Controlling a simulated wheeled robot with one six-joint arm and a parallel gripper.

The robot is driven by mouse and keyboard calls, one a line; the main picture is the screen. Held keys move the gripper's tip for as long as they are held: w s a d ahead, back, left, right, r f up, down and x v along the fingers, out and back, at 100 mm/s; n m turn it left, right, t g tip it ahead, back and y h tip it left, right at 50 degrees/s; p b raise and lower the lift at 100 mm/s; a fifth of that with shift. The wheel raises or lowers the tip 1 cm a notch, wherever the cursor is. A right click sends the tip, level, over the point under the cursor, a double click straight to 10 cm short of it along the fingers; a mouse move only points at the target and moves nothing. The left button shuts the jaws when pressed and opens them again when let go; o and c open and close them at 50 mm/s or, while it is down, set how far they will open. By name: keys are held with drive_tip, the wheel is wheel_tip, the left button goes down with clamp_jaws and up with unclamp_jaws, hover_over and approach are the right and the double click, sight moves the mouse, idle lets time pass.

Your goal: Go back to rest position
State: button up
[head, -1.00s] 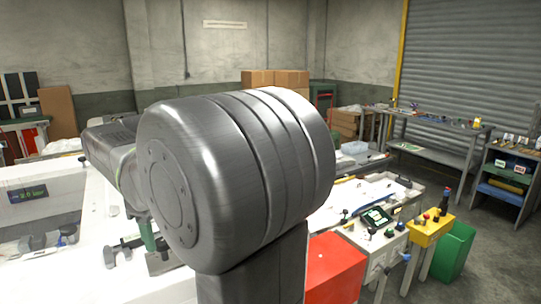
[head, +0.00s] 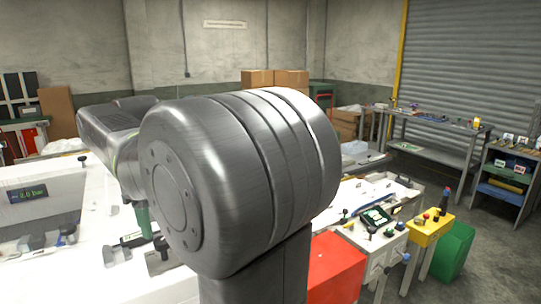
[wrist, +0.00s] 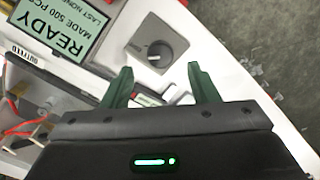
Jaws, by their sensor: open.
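My gripper (wrist: 160,90) shows in the wrist view with its two green fingers apart and nothing between them. Beyond the fingers lies a white machine top with a grey rotary knob (wrist: 155,52) and a green display (wrist: 65,35) that reads READY. In the head view my large grey arm joint fills the middle and hides much of the white machine behind it.
In the head view a red box (head: 335,268) stands right of my arm, with a yellow button stand (head: 431,228) and a green bin (head: 453,250) further right. A grey workbench (head: 440,150) and a shelf (head: 507,180) stand by the shutter. Open floor lies at the lower right.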

sight(161, 241)
wheel_tip(161, 241, up, 9)
wheel_tip(161, 241, down, 14)
drive_tip(key=shift+r, duration=0.1)
drive_tip(key=shift+f+n, duration=0.2)
drive_tip(key=shift+n, duration=0.1)
drive_tip(key=n+b, duration=0.4)
drive_tip(key=n, duration=0.2)
wheel_tip(161, 241, up, 14)
drive_tip(key=shift+p, duration=0.45)
drive_tip(key=shift+r, duration=0.1)
